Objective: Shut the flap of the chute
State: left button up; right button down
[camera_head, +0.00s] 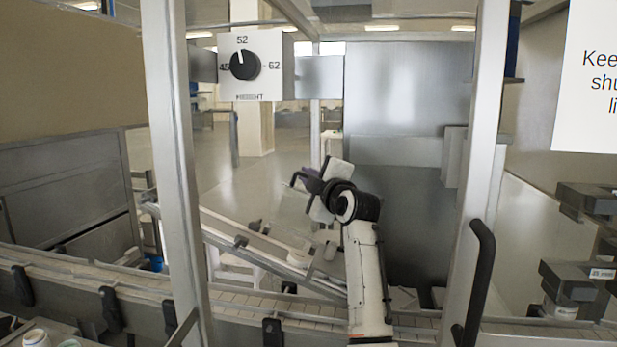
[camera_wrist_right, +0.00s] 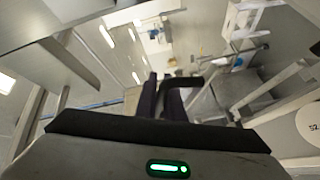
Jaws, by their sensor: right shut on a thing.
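The chute (camera_head: 262,243) is a sloping metal channel in the middle of the head view, running down to the right behind the conveyor. My right gripper (camera_head: 306,178) is above the chute, reaching in past the machine frame. In the right wrist view its dark fingers (camera_wrist_right: 162,98) are closed around a black bar-like handle (camera_wrist_right: 187,82). The bar sticks out to the right of the fingers. I cannot clearly make out the flap or how the handle joins it, as the gripper and arm cover that area. My left gripper is not in view.
A white jar (camera_head: 300,257) is on the lower chute. The conveyor (camera_head: 130,290) crosses the front. Metal posts (camera_head: 172,150) stand left and right of my arm, with a black door handle (camera_head: 478,280) at the right.

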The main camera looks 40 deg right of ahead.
jog(key=s+a+t+h+b, duration=0.1)
jog(key=a+b, duration=0.1)
jog(key=s+a+t+h+b, duration=0.1)
jog(key=s+b, duration=0.1)
jog(key=s+a+n+t+h+b, duration=0.1)
jog(key=a+h+b, duration=0.1)
jog(key=b, duration=0.1)
jog(key=shift+s+a+f, duration=0.2)
jog(key=shift+a+f, duration=0.1)
jog(key=shift+f, duration=0.1)
jog(key=shift+s+a, duration=0.45)
jog(key=shift+a, duration=0.15)
jog(key=shift+t, duration=0.3)
jog(key=c, duration=2.2)
grip_release()
jog(key=shift+s, duration=0.1)
jog(key=shift+o, duration=0.2)
